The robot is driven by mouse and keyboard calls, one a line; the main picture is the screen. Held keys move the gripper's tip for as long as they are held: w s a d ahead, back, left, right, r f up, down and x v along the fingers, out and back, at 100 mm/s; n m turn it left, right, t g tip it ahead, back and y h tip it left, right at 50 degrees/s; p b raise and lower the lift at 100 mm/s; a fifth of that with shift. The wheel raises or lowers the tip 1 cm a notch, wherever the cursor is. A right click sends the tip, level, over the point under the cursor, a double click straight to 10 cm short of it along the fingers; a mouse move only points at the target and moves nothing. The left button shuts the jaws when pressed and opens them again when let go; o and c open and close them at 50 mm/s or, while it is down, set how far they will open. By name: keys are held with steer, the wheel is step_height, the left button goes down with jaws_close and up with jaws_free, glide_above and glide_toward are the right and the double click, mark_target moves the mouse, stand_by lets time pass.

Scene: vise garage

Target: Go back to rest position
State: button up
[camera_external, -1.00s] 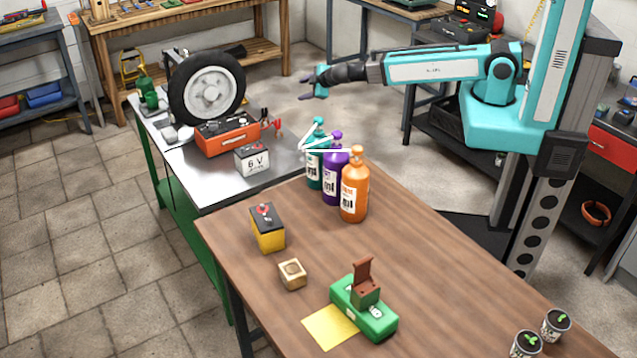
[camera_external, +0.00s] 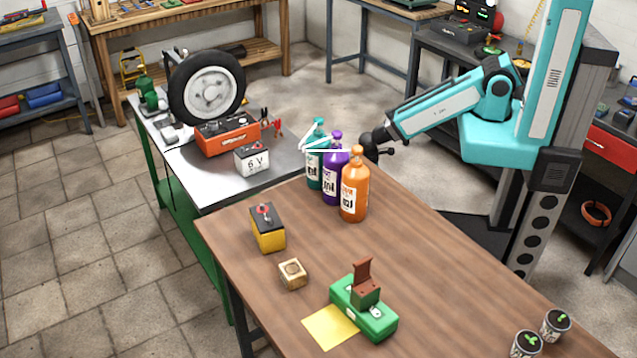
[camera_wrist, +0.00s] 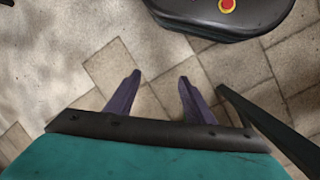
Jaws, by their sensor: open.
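My gripper (camera_external: 371,146) is at the end of the teal arm, angled down beside the far edge of the wooden table. In the external view it is partly hidden behind the orange bottle (camera_external: 354,190), and I cannot tell from there how far apart they are. The wrist view shows my gripper (camera_wrist: 158,77) with its two dark purple fingers spread apart. Nothing is between them but tiled floor (camera_wrist: 150,50) further off.
A purple bottle (camera_external: 333,178) and a teal bottle (camera_external: 314,168) stand beside the orange one. The wooden table (camera_external: 420,260) also bears a yellow-black battery (camera_external: 268,232), a small wooden block (camera_external: 292,275), a green device (camera_external: 365,312) and two cans. Open floor lies beyond the table.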

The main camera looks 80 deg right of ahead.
steer(key=s+a+f+g+y, duration=0.1)
steer(key=s+a+f+g, duration=0.1)
steer(key=s, duration=0.4)
steer(key=s+a+f+g+y+b, duration=0.1)
steer(key=s+a+f, duration=0.2)
steer(key=s, duration=0.4)
steer(key=shift+a+m+g+b, duration=0.3)
steer(key=shift+a+m+g, duration=0.1)
steer(key=shift+a, duration=0.15)
